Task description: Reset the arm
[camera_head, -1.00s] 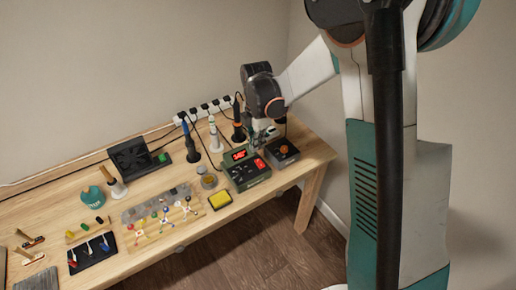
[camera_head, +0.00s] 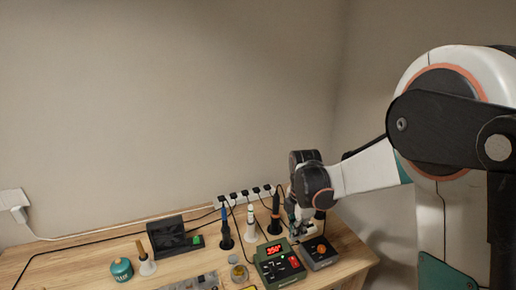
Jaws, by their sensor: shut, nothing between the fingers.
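My arm comes in from the right side, its dark wrist (camera_head: 312,185) bent down over the right part of the workbench. My gripper (camera_head: 297,232) points down, shut and empty, just behind the soldering station (camera_head: 278,264) with the lit red display. A grey box with an orange knob (camera_head: 319,252) stands to the right of the station, close to the gripper. The fingertips are small and partly lost against these things, so I cannot tell whether they touch anything.
Blue (camera_head: 226,232), white (camera_head: 251,226) and black-orange (camera_head: 275,218) irons stand left of the gripper. A power strip (camera_head: 232,198) with cables runs behind. The wall above is clear.

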